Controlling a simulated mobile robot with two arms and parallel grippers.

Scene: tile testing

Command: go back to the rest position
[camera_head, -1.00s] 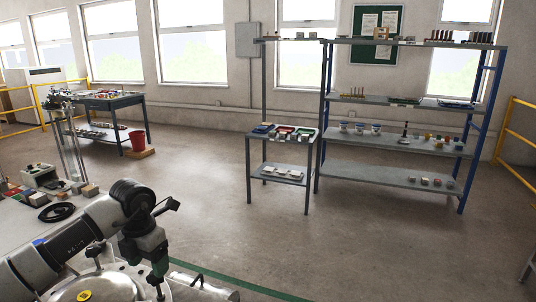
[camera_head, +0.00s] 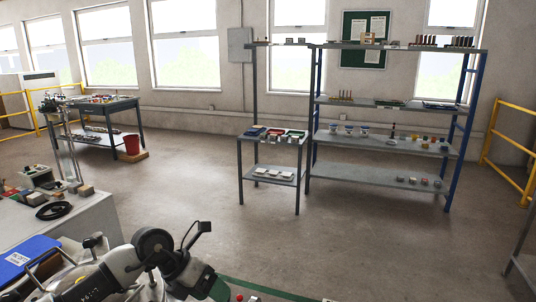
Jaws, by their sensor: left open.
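My left gripper (camera_head: 208,286) is at the bottom of the head view, at the end of my white and dark arm (camera_head: 110,275) that comes in from the lower left. The gripper is dark, points down to the right, and is open. I see nothing held in it. Its fingertips are small and close to the bottom edge, partly hard to make out. My right gripper is not in view.
A small table (camera_head: 270,138) and shelf rack (camera_head: 385,106) stand beyond open floor. Yellow railing (camera_head: 512,150) is at the right.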

